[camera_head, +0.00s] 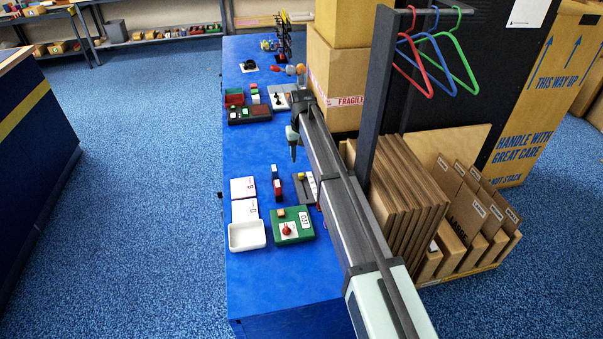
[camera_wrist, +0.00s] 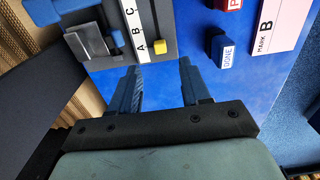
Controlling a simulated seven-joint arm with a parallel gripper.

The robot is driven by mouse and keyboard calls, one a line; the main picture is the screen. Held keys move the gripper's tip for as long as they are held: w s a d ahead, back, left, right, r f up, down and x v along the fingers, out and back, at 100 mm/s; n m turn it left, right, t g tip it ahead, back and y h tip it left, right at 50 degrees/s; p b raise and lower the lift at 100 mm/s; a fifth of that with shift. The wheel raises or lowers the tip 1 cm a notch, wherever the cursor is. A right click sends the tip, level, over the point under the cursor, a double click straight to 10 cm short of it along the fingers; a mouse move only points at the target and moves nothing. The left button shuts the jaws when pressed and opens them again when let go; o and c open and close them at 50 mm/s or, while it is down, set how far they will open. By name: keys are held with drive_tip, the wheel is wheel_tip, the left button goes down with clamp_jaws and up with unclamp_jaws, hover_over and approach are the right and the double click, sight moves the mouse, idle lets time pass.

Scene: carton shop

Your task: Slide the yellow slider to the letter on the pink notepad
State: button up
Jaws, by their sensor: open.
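The yellow slider (camera_wrist: 117,38) sits on a grey panel (camera_wrist: 165,28) beside a white strip lettered A, B, C (camera_wrist: 139,32). The pink notepad (camera_wrist: 282,22) reads "MARK B". In the head view the grey panel (camera_head: 305,194) is partly hidden by my arm, and a pale pad with a B (camera_head: 242,187) lies left of it. My gripper (camera_wrist: 160,88) is open and empty, its fingers apart over bare blue table, clear of the slider. In the head view my gripper (camera_head: 293,152) hangs above the table, beyond the panel.
A blue block marked DONE (camera_wrist: 222,51) and a red block (camera_wrist: 229,4) stand between panel and notepad. A second pad (camera_head: 245,210), a white tray (camera_head: 247,236) and a green box with a red knob (camera_head: 305,215) stand nearer. Cartons (camera_head: 338,80) rise at the right.

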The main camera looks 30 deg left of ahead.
sight(302, 175)
wheel_tip(302, 175, down, 9)
drive_tip(key=shift+r, duration=0.2)
drive_tip(key=shift+c, duration=0.2)
clamp_jaws()
idle(0.5)
drive_tip(key=shift+d, duration=0.1)
